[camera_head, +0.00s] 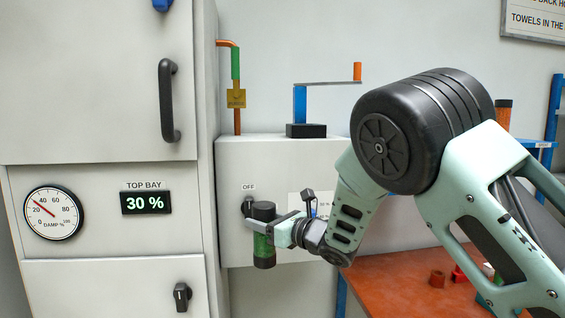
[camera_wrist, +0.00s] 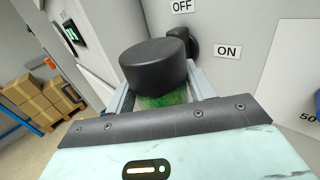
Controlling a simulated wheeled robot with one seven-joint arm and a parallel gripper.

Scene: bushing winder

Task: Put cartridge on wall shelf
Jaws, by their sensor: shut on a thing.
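The cartridge (camera_head: 264,236) is a green cylinder with black ends, held roughly upright in front of the white machine box. In the wrist view its black cap (camera_wrist: 153,66) and part of its green body show between the fingers. My gripper (camera_head: 268,230) is shut around the cartridge's middle; its fingers also show in the wrist view (camera_wrist: 158,92). A blue shelf-like edge (camera_head: 535,144) shows at the far right behind my arm; I cannot tell if it is the wall shelf.
A black knob (camera_wrist: 192,42) with OFF and ON labels is close behind the cartridge. A tall grey cabinet (camera_head: 110,90) stands left. A hand crank (camera_head: 305,105) tops the machine box (camera_head: 285,165). An orange-red table (camera_head: 400,285) holds small parts at lower right.

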